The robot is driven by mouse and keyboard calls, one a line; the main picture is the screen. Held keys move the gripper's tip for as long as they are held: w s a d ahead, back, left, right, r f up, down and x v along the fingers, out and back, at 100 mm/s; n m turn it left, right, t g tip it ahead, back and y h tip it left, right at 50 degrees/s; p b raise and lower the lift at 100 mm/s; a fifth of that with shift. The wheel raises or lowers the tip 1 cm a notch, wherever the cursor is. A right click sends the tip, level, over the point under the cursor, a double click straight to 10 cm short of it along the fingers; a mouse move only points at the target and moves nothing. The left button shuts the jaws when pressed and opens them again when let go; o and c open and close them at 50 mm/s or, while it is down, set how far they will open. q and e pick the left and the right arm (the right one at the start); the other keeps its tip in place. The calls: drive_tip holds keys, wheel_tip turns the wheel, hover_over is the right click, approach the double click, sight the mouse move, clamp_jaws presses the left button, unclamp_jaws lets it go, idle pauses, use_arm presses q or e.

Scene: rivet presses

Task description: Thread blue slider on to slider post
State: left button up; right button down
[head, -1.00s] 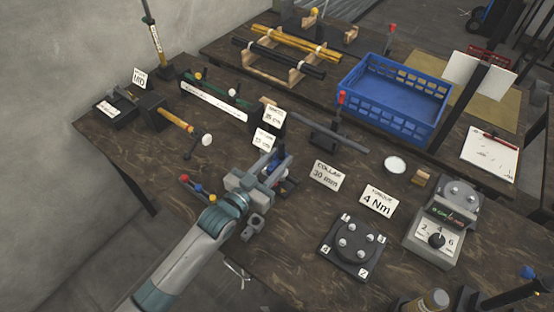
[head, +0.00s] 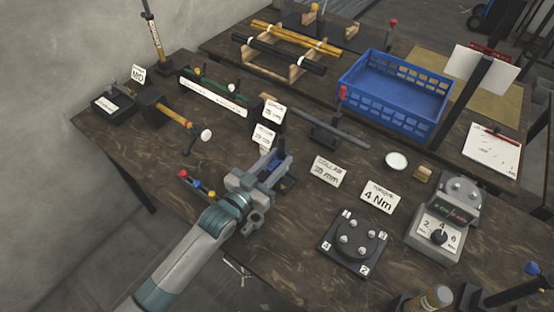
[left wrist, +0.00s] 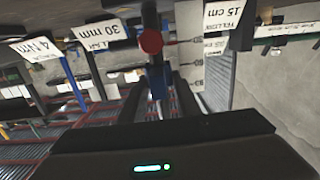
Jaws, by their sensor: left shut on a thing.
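My left gripper (head: 278,168) is shut on the blue slider (left wrist: 157,82), which shows as a narrow blue piece between the two dark fingers in the left wrist view. In the head view a bit of blue (head: 287,184) shows beside the fingers, and the gripper hides most of that spot. A dark upright with a round red knob (left wrist: 151,41) stands in line with the fingers in the left wrist view. I cannot tell which upright is the slider post, or whether the slider is around it. My right gripper is not in view.
Label cards stand close by, including the collar card (head: 326,171) and the torque card (head: 378,197). A small rack with coloured knobs (head: 197,184) lies left of my gripper. A black numbered fixture (head: 353,246) and a blue crate (head: 395,95) stand to the right.

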sight(277, 160)
use_arm(q)
drive_tip(key=shift+f+b, duration=0.75)
drive_tip(key=shift+f, duration=0.4)
drive_tip(key=shift+r+p, duration=0.2)
drive_tip(key=shift+p, duration=0.1)
wheel_tip(277, 160, up, 13)
drive_tip(key=p, duration=1.2)
idle(2.2)
drive_tip(key=shift+p, duration=0.35)
idle(2.2)
